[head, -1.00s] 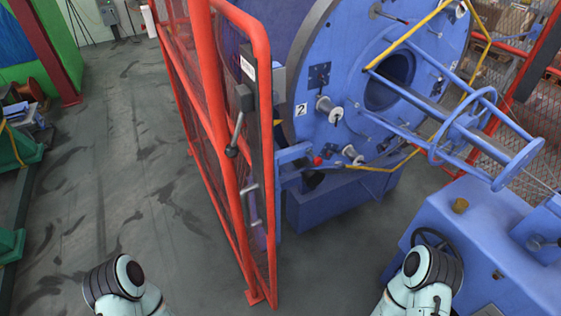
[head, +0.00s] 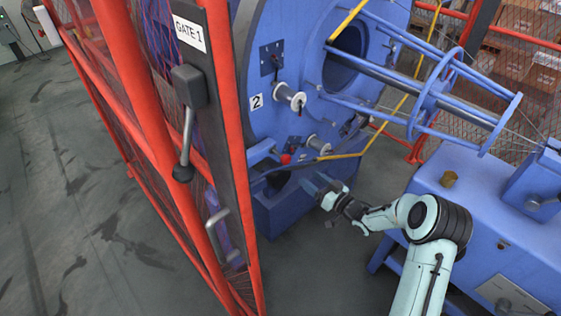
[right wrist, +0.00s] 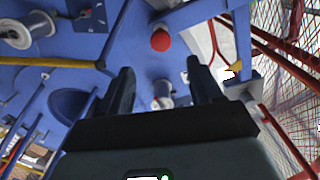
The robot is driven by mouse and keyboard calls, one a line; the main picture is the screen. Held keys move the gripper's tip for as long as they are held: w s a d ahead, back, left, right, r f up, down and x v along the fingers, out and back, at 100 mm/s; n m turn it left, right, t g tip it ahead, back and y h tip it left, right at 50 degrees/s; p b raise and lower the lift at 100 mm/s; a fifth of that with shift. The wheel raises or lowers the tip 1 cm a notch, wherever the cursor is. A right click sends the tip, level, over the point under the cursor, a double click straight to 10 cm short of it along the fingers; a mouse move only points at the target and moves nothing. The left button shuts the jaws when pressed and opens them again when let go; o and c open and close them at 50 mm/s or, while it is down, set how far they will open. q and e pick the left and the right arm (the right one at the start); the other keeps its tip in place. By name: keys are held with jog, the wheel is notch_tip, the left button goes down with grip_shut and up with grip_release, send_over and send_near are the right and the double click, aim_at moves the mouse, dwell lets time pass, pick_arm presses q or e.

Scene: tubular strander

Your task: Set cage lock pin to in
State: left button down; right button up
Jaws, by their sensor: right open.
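A small red knob (head: 285,158), which I take to be the cage lock pin's handle, sits on a blue bracket at the lower left of the blue disc (head: 262,120). In the right wrist view the red knob (right wrist: 160,40) shows beyond the fingertips, apart from them. My right gripper (head: 314,184) is below and to the right of the knob in the head view. Its two dark fingers also show in the right wrist view (right wrist: 162,82), spread apart with nothing between them. How far in the pin sits cannot be told. My left gripper is out of view.
The red mesh gate (head: 160,120), with a lever and a handle, stands left of the machine. A yellow bar (head: 345,156) runs close above my right gripper. Bobbins (head: 291,98) sit on the disc. A blue machine bed (head: 440,190) is at right.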

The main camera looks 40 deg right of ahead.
aim_at(288, 162)
jog(key=w, duration=0.8)
jog(key=w+a+b, duration=0.1)
jog(key=w, duration=0.3)
jog(key=shift+w, duration=0.2)
jog(key=shift+a, duration=0.1)
grip_shut()
